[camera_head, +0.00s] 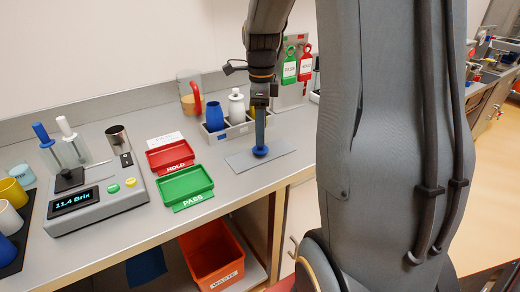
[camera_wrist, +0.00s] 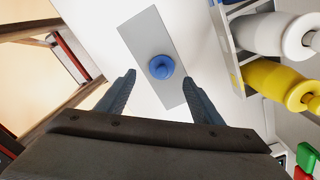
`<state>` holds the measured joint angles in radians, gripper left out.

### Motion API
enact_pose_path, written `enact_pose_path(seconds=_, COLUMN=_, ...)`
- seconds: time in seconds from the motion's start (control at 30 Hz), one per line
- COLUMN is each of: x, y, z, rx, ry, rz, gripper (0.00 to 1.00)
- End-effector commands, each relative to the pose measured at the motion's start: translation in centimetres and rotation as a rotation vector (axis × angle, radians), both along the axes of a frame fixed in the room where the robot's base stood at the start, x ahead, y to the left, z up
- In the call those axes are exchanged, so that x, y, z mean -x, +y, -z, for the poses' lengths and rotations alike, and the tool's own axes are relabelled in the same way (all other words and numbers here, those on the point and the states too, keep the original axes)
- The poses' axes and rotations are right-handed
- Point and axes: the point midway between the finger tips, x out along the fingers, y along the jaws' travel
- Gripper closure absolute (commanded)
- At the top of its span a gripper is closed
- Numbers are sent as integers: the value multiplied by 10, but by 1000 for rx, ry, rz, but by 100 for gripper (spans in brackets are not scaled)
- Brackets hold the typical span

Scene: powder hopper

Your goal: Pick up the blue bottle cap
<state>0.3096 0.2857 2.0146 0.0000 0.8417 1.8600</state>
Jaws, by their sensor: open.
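The blue bottle cap (camera_head: 261,151) is a small dark-blue dome lying on a flat grey plate (camera_head: 240,160) on the counter. In the wrist view the cap (camera_wrist: 161,67) sits near the middle of the grey plate (camera_wrist: 142,31). My gripper (camera_wrist: 158,88) is open, with one finger to each side of the cap's line and the cap just beyond the fingertips. In the head view my gripper (camera_head: 260,138) points down right above the cap, and a finger hides part of the space there. I cannot tell whether it touches the cap.
A grey rack (camera_head: 228,131) with a blue bottle (camera_head: 215,117), a white bottle (camera_head: 236,106) and a yellow bottle stands close behind the plate. A red HOLD tray (camera_head: 170,156) and a green PASS tray (camera_head: 185,185) lie to the left. The counter edge runs in front.

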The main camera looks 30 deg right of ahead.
Motion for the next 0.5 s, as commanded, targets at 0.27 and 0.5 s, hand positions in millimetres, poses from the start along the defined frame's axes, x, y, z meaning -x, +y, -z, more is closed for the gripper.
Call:
enact_pose_path(seconds=0.27, x=-1, y=0, z=29, rx=-2, ry=5, rz=-3, gripper=40)
enact_pose_path(seconds=0.5, x=-3, y=0, z=56, rx=-1, ry=1, rz=-4, gripper=40)
